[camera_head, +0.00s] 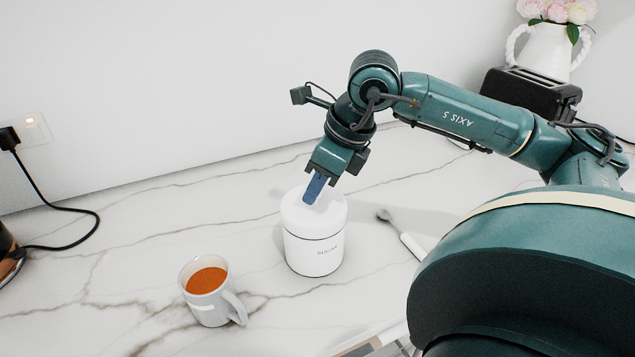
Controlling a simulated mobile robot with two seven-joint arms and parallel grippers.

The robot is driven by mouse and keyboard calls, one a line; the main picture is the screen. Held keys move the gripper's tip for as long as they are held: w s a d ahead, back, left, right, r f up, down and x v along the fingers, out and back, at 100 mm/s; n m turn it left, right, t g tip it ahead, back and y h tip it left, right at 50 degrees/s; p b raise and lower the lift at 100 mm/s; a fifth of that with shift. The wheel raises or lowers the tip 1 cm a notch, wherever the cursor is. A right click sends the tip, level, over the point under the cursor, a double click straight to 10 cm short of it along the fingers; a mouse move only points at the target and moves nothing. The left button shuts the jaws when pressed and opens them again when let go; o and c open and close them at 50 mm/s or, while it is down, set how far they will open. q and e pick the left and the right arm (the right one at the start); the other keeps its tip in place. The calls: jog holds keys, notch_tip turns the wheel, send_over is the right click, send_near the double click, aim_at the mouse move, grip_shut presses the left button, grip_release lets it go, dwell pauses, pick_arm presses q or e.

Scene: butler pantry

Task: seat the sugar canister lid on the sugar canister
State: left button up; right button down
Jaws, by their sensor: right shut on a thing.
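The white sugar canister (314,257) stands upright on the marble counter, its dark lettering facing me. The white sugar canister lid (296,213) is at the canister's top, lined up with it; a thin dark line shows between them. I cannot tell whether the lid is fully down. My right gripper (314,192) comes down from above with its blue fingers at the top of the lid and is shut on it. The fingertips and the lid's grip are hard to make out. My left gripper is not in view.
A mug (211,295) of orange-brown drink stands left of the canister, in front. A spoon-like utensil (401,233) lies to the right. A black toaster (530,93) and a white flower vase (544,50) stand at the back right. A black cord (75,215) runs along the left.

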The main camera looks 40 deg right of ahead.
jog(key=c, duration=0.7)
grip_release()
jog(key=shift+o, duration=0.2)
jog(key=shift+r, duration=0.1)
jog(key=shift+r+p, duration=1.3)
jog(key=shift+r, duration=0.15)
jog(key=shift+r+p, duration=1.75)
jog(key=shift+r, duration=0.3)
jog(key=shift+f, duration=0.1)
